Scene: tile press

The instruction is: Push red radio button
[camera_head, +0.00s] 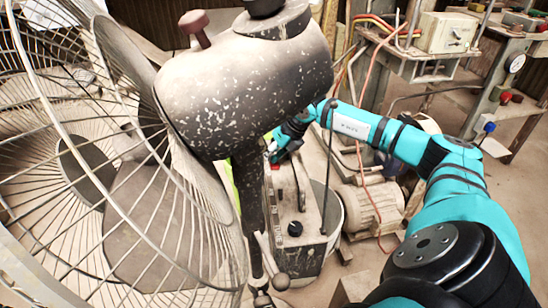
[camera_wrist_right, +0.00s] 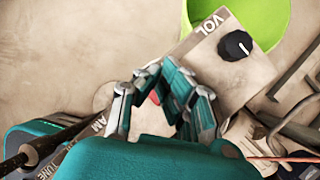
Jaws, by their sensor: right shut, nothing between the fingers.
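The radio (camera_head: 305,240) is a worn beige box standing behind the fan, with a dark knob on its side. In the right wrist view its panel (camera_wrist_right: 200,50) shows a black knob marked VOL (camera_wrist_right: 235,45), with AM and TUNE lettering at lower left. A small part of the red button (camera_wrist_right: 155,97) shows between my right fingers; the rest is hidden. My right gripper (camera_wrist_right: 161,68) is shut and empty over the panel. In the head view it is at the far end of the radio, partly hidden by the fan. Whether it touches the button I cannot tell. My left gripper is out of view.
A large wire-cage fan (camera_head: 190,200) with a speckled motor housing (camera_head: 245,90) fills the left and blocks part of the radio. A motor (camera_head: 368,207) stands on the right. A green container (camera_wrist_right: 270,20) is beyond the panel. Cables and a workbench are at upper right.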

